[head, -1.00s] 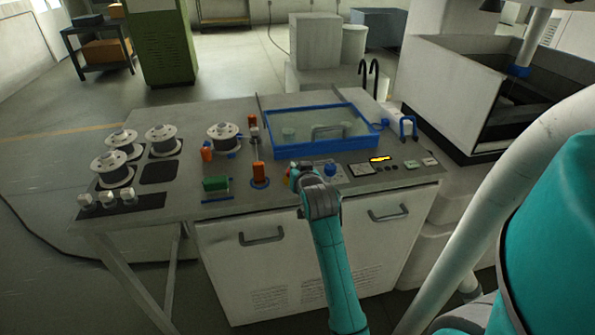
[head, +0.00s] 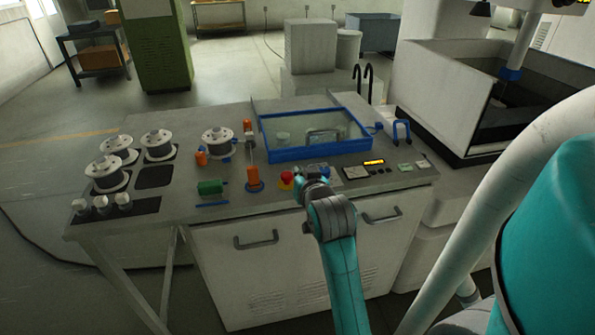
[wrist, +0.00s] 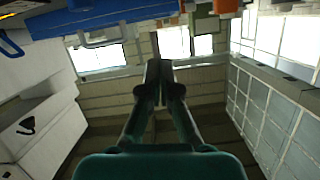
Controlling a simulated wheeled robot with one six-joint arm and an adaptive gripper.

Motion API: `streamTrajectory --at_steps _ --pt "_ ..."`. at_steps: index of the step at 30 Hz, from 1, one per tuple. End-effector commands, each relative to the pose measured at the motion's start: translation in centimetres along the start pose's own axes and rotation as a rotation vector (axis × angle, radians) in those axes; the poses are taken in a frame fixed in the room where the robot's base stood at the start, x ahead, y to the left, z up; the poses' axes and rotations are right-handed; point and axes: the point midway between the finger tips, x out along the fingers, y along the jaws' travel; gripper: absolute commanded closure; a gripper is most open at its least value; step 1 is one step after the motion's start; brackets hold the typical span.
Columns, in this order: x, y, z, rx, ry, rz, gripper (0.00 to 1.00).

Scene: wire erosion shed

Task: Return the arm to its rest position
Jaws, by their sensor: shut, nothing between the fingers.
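My arm shows in the head view as a teal link (head: 343,270) with a grey wrist joint, reaching up to the front edge of the control bench (head: 222,235). Its end is beside the red emergency button (head: 287,178), and the fingers are hidden behind the wrist there. In the wrist view my gripper (wrist: 158,75) is shut with its dark fingertips together and nothing between them. The wrist view shows windows and walls beyond the fingers, with the blue frame at the top left.
The bench carries several wire spools (head: 158,143), a green block (head: 210,187), an orange-ended lever (head: 254,182) and a blue-framed clear cover (head: 318,152). A large open-topped machine tank (head: 440,95) stands at right. Open floor lies behind the bench at left.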

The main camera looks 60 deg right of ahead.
Motion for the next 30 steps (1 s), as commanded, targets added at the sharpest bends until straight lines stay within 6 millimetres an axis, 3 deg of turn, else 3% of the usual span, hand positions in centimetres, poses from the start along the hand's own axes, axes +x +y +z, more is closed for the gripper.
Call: streamTrajectory --at_steps 20,23,30 --pt "-0.1 -0.4 0.6 -0.005 -0.003 -0.008 1.0" --pt "-0.6 -1.4 2.4 -0.018 -0.01 -0.034 1.0" --pt "-3.8 -5.5 9.6 -0.08 -0.024 -0.153 1.0"
